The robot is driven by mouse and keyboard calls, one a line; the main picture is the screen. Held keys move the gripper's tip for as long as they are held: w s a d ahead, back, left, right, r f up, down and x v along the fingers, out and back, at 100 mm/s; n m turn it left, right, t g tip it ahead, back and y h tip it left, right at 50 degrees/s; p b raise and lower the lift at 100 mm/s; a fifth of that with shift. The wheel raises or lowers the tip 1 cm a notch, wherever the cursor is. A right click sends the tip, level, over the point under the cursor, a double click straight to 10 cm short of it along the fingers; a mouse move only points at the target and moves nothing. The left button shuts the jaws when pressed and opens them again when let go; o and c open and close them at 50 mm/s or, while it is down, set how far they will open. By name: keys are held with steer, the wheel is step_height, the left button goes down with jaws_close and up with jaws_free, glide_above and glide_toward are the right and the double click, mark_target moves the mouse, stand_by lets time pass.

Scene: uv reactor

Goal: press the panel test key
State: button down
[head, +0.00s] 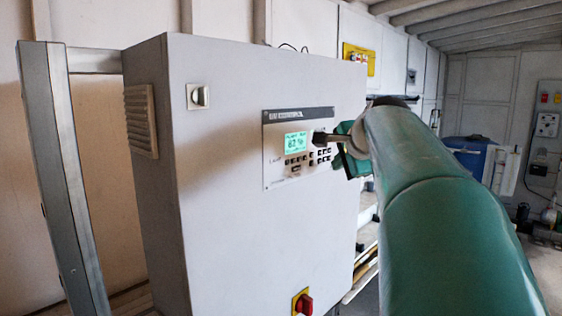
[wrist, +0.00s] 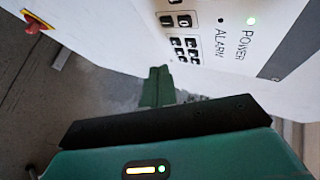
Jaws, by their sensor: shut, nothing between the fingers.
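The control panel (head: 272,178) is a light plate with a dark header strip on the front of a grey cabinet. It has a lit green display (head: 296,141) and several small dark keys (head: 296,159). No key label is clear enough to pick out the test key. My gripper (head: 319,138) is in front of the panel, just right of the display, and hides part of it. In the wrist view its green fingers (wrist: 157,74) are together and empty, below some of the keys (wrist: 184,48). Whether they touch the panel I cannot tell.
A red rotary switch (head: 303,304) sits low on the cabinet (head: 240,235), and a small knob switch (head: 198,96) at upper left. A blue barrel (head: 466,150) stands behind my arm.

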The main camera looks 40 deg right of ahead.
steer(key=shift+w, duration=0.85)
steer(key=shift+a, duration=0.1)
stand_by(1.3)
steer(key=shift+w, duration=0.45)
steer(key=shift+w, duration=0.25)
stand_by(0.4)
steer(key=shift+s, duration=0.7)
steer(key=shift+s, duration=0.15)
steer(key=shift+s+d, duration=0.15)
steer(key=shift+s, duration=1.05)
steer(key=shift+s+d, duration=0.1)
steer(key=shift+s, duration=1.05)
